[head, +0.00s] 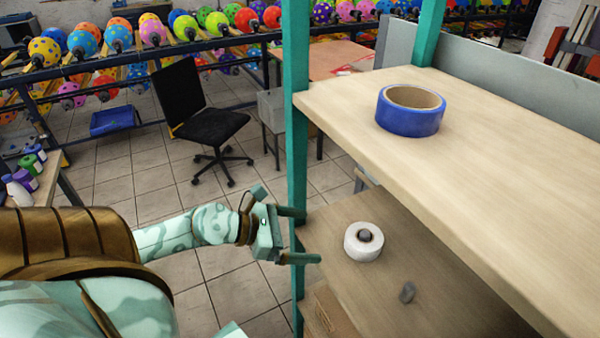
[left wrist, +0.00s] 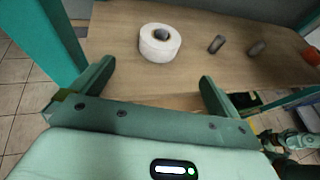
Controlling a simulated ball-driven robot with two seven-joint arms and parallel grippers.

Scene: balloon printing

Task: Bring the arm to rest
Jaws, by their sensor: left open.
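My left gripper (head: 300,236) is open and empty at the front left edge of the lower shelf, beside the teal post.
A blue tape roll (head: 410,110) lies on the upper shelf (head: 480,150). A small grey cylinder (head: 407,292) stands on the lower shelf (head: 345,285). The teal post (head: 297,150) is close to my gripper. A black chair (head: 207,125) and balloon racks stand behind; tiled floor is open left.

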